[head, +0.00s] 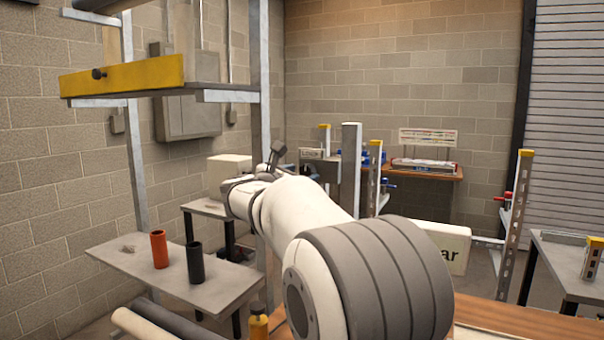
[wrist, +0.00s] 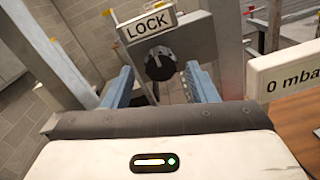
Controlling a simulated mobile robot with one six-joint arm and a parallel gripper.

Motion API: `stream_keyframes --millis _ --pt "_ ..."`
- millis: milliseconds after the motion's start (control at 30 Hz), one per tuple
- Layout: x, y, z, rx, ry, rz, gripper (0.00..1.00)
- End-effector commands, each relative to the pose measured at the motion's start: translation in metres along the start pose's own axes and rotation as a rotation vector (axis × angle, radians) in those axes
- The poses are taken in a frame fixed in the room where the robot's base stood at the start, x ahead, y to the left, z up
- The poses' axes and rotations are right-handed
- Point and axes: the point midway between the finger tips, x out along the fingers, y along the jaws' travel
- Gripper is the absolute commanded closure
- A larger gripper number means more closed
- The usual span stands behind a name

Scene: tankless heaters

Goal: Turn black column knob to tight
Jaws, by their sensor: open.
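In the wrist view the black round knob (wrist: 159,65) sits on a grey metal plate (wrist: 196,38), below a white sign reading LOCK (wrist: 148,24). A light pointer mark shows on the knob's face. My gripper (wrist: 161,76) is open, with one blue finger to the left of the knob and one to the right. Gaps show on both sides in the picture; I cannot tell the depth between fingertips and knob. In the head view my arm covers much of the middle, and I cannot make out this knob there.
A white board reading "0 mba" (wrist: 290,78) stands right of my gripper; its end shows in the head view (head: 447,248). A shelf at left holds an orange cylinder (head: 160,250) and a black one (head: 195,263).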

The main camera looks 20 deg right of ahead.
Motion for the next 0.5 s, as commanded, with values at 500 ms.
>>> stream_keyframes --millis 500 --pt "0.012 -0.0008 -0.0001 0.001 0.0 -0.001 0.56"
